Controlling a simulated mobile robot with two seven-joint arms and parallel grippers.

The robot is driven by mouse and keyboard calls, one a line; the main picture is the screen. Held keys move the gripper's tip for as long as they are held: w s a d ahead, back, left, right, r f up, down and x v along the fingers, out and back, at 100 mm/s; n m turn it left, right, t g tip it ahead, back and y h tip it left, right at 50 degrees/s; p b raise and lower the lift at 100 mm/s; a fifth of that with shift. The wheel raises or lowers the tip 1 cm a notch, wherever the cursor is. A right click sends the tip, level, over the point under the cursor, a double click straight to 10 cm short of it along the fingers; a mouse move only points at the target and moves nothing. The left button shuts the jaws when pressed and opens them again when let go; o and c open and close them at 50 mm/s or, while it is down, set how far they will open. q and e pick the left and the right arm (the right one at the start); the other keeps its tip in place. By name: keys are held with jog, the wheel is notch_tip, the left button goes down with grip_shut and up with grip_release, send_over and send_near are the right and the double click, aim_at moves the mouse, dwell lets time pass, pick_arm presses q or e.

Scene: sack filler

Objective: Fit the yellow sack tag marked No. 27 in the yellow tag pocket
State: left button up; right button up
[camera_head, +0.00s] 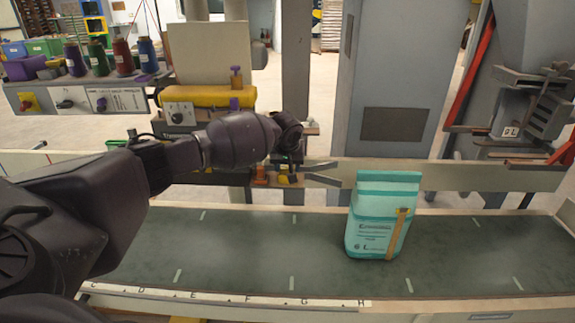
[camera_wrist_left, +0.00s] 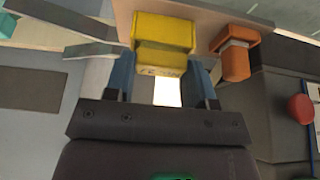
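My left gripper (camera_head: 287,170) reaches in from the left, over the far side of the belt. The pocket also shows small in the head view (camera_head: 284,180), partly hidden by my gripper. My right gripper is not in view.
An orange pocket (camera_wrist_left: 236,58) stands beside the yellow one. Two grey guide bars (camera_head: 322,181) stick out to the right. A teal sack (camera_head: 376,225) stands on the dark belt (camera_head: 240,245). Spools of thread and a control panel (camera_head: 104,101) are at back left.

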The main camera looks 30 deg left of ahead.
pick_arm(q)
jog(key=o, duration=0.4)
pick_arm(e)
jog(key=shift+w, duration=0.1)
pick_arm(q)
jog(key=shift+s+d+r, duration=0.1)
jog(key=shift+r, duration=0.45)
jog(key=shift+p+v, duration=0.9)
jog(key=shift+v, duration=3.95)
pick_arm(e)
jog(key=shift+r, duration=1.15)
pick_arm(q)
jog(key=shift+s, duration=0.1)
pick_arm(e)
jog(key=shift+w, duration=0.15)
